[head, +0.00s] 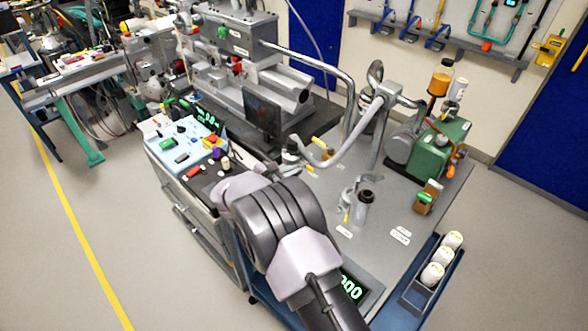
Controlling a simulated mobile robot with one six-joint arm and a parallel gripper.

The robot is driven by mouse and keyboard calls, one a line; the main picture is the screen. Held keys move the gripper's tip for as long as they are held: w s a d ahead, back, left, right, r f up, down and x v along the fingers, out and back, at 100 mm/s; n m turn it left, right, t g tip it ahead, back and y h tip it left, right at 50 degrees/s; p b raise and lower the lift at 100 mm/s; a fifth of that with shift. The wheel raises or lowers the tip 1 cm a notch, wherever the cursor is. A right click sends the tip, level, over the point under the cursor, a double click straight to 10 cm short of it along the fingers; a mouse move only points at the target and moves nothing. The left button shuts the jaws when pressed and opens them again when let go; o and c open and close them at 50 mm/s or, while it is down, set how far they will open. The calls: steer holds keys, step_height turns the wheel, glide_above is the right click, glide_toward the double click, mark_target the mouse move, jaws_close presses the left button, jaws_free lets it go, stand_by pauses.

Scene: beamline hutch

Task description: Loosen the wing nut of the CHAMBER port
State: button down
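I cannot pick out the wing nut or read a CHAMBER label at this size. My arm fills the lower middle of the head view and covers part of the bench. My gripper's fingers do not show.
A green pump (440,143) stands at the back right of the bench top (390,205). A blue-edged tray holds white cylinders (433,275) at the right. A dark monitor (262,112) is behind my arm. A small tool cart (190,141) stands left. Floor is clear further left.

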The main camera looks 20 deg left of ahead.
steer(key=shift+w+n, duration=0.1)
steer(key=shift+n, duration=0.2)
stand_by(0.4)
steer(key=c, duration=1.6)
jaws_free()
steer(key=shift+c, duration=0.2)
